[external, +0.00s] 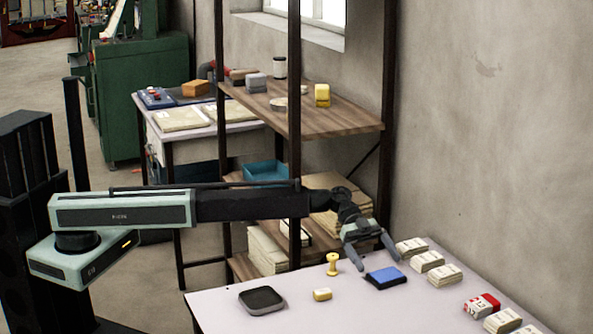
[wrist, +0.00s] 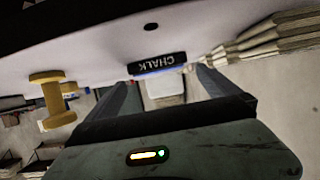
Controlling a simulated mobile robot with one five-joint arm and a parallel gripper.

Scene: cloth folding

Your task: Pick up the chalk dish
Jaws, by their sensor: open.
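The chalk dish (external: 385,278) is a small dark, flat piece with a blue top. It lies on the pale table at the right. In the wrist view its dark front edge (wrist: 158,63) reads "CHALK", with the lettering upside down, and a blue line shows along it. My gripper (external: 379,263) is open, with its two fingers spread just behind and above the dish. In the wrist view the dish's edge appears beyond the gap between my fingers (wrist: 163,80). I cannot tell whether a finger touches it. Nothing is held.
A yellow spool (external: 332,264) stands left of the dish. A small yellow block (external: 322,294) and a dark square device (external: 262,299) lie nearer. Several paper bundles (external: 427,262) and a red-and-white box (external: 482,305) line the wall side. A shelf post (external: 294,120) rises behind my arm.

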